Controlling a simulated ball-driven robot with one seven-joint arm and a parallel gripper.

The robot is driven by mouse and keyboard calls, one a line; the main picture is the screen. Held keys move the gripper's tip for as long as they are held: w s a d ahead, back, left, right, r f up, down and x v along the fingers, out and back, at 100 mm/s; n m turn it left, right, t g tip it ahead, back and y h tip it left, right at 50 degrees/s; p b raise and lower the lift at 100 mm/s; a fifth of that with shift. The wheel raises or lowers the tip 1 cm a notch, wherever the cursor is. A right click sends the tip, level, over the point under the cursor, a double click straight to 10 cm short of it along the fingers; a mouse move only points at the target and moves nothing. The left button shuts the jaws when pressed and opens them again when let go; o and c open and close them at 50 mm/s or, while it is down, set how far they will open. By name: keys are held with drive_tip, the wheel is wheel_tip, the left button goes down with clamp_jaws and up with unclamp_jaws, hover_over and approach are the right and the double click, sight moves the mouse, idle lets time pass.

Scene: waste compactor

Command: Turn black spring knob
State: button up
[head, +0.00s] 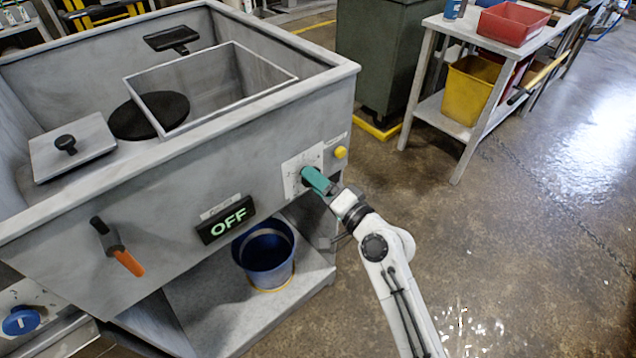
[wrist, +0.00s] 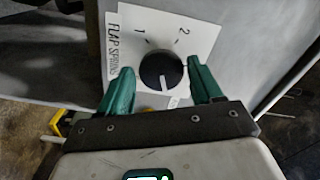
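The black spring knob (wrist: 158,68) is round, with a white pointer line at its lower edge in the wrist view. It sits on a white plate (wrist: 122,42) marked "FLAP SPRING", with the numbers 1 and 2 above the knob. My gripper (wrist: 160,72) is open, with one green finger on each side of the knob. I cannot tell whether either finger touches it. In the head view my gripper (head: 316,181) is at the white plate (head: 300,166) on the compactor's front, and it hides most of the knob.
On the compactor front (head: 170,215) are a yellow button (head: 340,152), a lit "OFF" display (head: 226,219) and an orange-handled lever (head: 122,255). A blue bucket (head: 264,262) stands on the lower shelf. The floor to the right is clear up to a workbench (head: 450,28).

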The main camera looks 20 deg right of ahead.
drive_tip(key=shift+o, duration=1.1)
drive_tip(key=shift+s, duration=0.1)
drive_tip(key=b+v, duration=0.1)
drive_tip(key=v, duration=0.9)
drive_tip(key=shift+s+b, duration=0.3)
drive_tip(key=shift+b, duration=0.05)
drive_tip(key=s+a+f+n+g+p, duration=0.2)
drive_tip(key=s+f+n+g+p, duration=0.1)
drive_tip(key=s+f+n+g, duration=0.65)
drive_tip(key=s+d+g+h+p, duration=0.1)
drive_tip(key=s+d+g+h, duration=0.2)
drive_tip(key=s, duration=0.5)
drive_tip(key=s+d+g+h, duration=0.2)
drive_tip(key=s+d+g, duration=0.1)
drive_tip(key=s, duration=0.6)
drive_tip(key=shift+s+d+f+g+h+p, duration=0.25)
drive_tip(key=shift+f+g+h+p, duration=0.05)
drive_tip(key=shift+g+h+p, duration=0.1)
